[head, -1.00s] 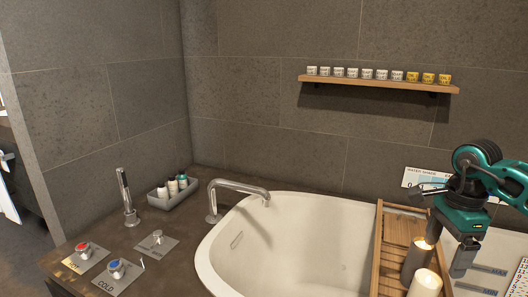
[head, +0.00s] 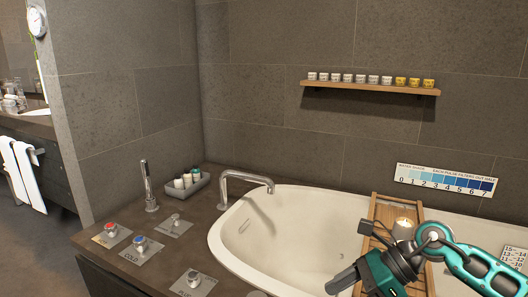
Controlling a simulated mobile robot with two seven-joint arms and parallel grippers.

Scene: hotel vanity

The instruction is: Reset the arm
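My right arm (head: 465,262), green and dark grey, comes in from the lower right in the head view. It reaches across the wooden bath tray (head: 379,212). My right gripper (head: 340,282) points left and down, over the right part of the white bathtub (head: 290,245). I see it side-on, so the gap between its fingers cannot be made out. Nothing shows in it. The arm hides the near part of the tray. My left gripper is out of view.
A lit candle (head: 404,229) stands on the tray, close behind my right arm. A chrome faucet (head: 245,180), knobs with red (head: 111,229) and blue (head: 140,243) tops, and a grey bottle tray (head: 186,188) are to the left. A cup shelf (head: 370,87) hangs on the wall.

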